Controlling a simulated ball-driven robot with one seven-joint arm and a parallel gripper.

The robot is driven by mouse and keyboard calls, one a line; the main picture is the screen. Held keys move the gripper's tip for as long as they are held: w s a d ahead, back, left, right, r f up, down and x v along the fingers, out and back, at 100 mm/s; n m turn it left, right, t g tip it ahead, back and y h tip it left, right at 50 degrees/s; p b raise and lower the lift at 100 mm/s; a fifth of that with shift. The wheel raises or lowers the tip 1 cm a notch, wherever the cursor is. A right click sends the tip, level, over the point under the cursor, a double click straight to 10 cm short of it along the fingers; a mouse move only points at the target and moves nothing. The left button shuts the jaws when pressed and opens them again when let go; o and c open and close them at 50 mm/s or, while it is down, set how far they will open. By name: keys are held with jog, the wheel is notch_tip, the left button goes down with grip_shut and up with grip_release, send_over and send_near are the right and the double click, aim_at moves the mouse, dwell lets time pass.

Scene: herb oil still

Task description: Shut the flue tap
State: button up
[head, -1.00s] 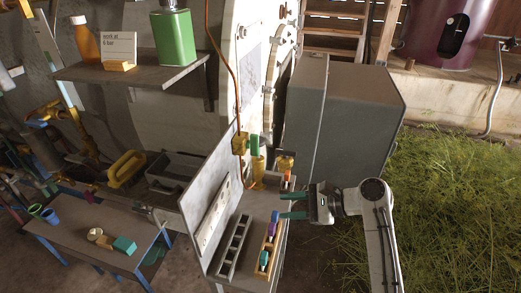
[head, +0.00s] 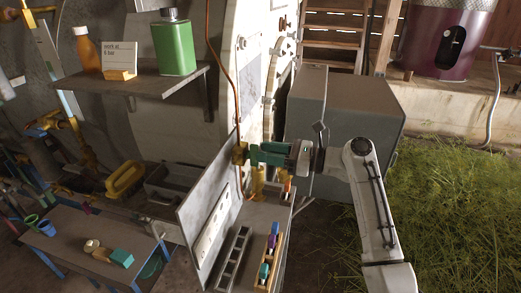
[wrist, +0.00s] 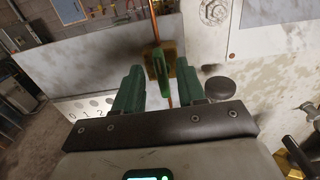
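The flue tap (head: 239,153) has a brass-yellow body on a thin copper pipe. In the head view its green handle is hidden by or merges with my green fingers. In the wrist view the green handle (wrist: 161,72) stands upright in front of the brass plate, along the pipe. My gripper (head: 268,153) reaches in from the right at the tap's height. In the wrist view my gripper (wrist: 159,88) is open, with one finger on each side of the handle's line and clear gaps on both sides. I cannot tell whether the fingertips reach past the handle.
Below my gripper is a bench with a grey slotted rack (head: 233,256) and a wooden tray (head: 277,264) of coloured pieces. An upright grey panel (head: 207,222) stands at its left. A large grey cabinet (head: 350,110) stands close behind my wrist.

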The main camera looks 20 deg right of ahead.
aim_at(253, 155)
jog(key=shift+x, duration=1.2)
jog(key=shift+c, duration=0.3)
grip_shut()
